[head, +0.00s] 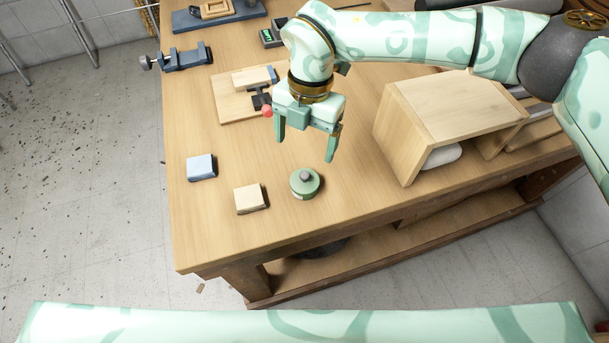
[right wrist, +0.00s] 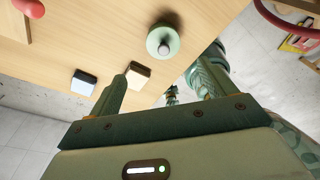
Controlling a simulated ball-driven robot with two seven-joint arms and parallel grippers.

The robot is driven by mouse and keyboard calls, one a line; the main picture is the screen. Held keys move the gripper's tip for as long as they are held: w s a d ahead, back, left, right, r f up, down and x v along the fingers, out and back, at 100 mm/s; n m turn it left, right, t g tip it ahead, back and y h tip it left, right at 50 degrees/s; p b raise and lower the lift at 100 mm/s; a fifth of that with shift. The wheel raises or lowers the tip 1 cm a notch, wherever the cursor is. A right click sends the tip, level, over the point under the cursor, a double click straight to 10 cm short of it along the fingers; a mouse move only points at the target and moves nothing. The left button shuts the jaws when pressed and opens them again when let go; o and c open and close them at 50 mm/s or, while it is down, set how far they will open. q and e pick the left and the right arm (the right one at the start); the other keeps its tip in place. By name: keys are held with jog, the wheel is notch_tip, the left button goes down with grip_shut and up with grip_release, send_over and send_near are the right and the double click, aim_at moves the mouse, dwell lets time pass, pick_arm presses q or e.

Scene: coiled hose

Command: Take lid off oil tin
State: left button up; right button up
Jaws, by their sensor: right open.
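The oil tin (head: 304,188) is a small round green tin standing on the wooden bench near its front edge. Its lid (head: 305,176) sits on top with a grey knob. The tin also shows in the right wrist view (right wrist: 163,41), with the grey knob facing the camera. My right gripper (head: 305,150) is open and empty, above the bench and behind the tin, apart from it. Its fingers point down in the head view. My left gripper is not in view.
A pale block (head: 250,199) and a blue-grey block (head: 201,167) lie left of the tin. A wooden box (head: 440,105) stands to the right. A board with a clamp-like tool (head: 228,108) lies behind. A blue vise (head: 183,58) sits at the bench's left edge. Bench around the tin is clear.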

aim_at(305, 173)
notch_tip(305, 173, down, 4)
jog(key=shift+s+a, duration=0.1)
jog(key=shift+a, duration=0.05)
jog(key=shift+s+f, duration=0.2)
jog(key=shift+f, duration=0.3)
jog(key=f, duration=0.4)
jog(key=shift+s+d+f, duration=0.15)
jog(key=shift+s+d, duration=0.05)
jog(key=shift+s, duration=0.1)
jog(key=c, duration=1.1)
